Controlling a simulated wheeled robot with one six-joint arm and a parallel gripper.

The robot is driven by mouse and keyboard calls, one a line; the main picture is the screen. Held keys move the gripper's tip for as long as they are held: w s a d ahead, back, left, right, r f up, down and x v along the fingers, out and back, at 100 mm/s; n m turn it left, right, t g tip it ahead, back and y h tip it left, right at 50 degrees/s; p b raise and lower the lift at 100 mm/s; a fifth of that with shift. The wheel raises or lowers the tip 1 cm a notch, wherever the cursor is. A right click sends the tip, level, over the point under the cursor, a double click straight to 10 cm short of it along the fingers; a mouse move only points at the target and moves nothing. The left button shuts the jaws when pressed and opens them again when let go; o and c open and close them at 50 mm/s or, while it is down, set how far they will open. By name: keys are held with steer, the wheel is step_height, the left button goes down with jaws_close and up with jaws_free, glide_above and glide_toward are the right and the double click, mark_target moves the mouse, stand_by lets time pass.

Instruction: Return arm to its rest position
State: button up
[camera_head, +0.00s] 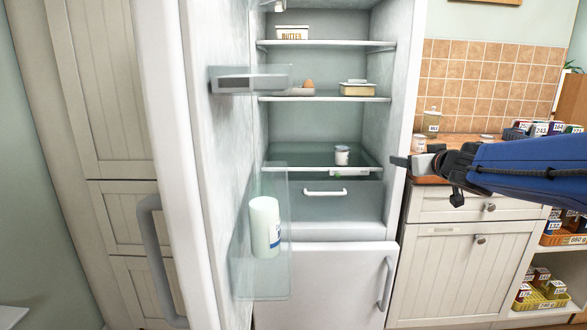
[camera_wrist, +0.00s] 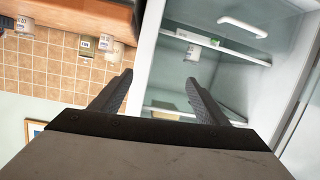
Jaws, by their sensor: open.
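My gripper (camera_head: 424,176) is at the end of my blue-sleeved arm (camera_head: 530,166), which reaches in from the right in the head view. It is in front of the open fridge's right edge and the counter beside it. In the wrist view its two dark fingers (camera_wrist: 160,80) stand apart with nothing between them. The wrist picture is upside down, with the counter at top left and the fridge interior (camera_wrist: 215,70) on the right.
The fridge door (camera_head: 170,160) stands open at left, with a white container (camera_head: 264,226) in its lower bin. Inside are a butter box (camera_head: 291,33), an egg (camera_head: 308,84), a butter dish (camera_head: 357,88) and a jar (camera_head: 341,155). Jars and boxes (camera_head: 541,128) crowd the right counter.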

steer(key=s+d+f+m+g+h, duration=0.2)
steer(key=s+f, duration=0.2)
steer(key=s, duration=0.4)
steer(key=s+d+f+m+g+h, duration=0.1)
steer(key=s+d+f+g+h, duration=0.2)
steer(key=s, duration=0.5)
steer(key=s+a+f+g+y, duration=0.1)
steer(key=s+a+f, duration=0.2)
steer(key=s+f, duration=0.2)
steer(key=s+a+f+g+y, duration=0.1)
steer(key=s+f, duration=0.4)
steer(key=s, duration=0.5)
steer(key=s+a+f+n+g+y, duration=0.1)
steer(key=s+a+f+g+y, duration=0.1)
steer(key=s+a+f, duration=0.3)
steer(key=shift+s+a+f+g, duration=0.3)
steer(key=shift+s+g, duration=0.4)
steer(key=shift+s, duration=0.5)
steer(key=shift+d, duration=0.1)
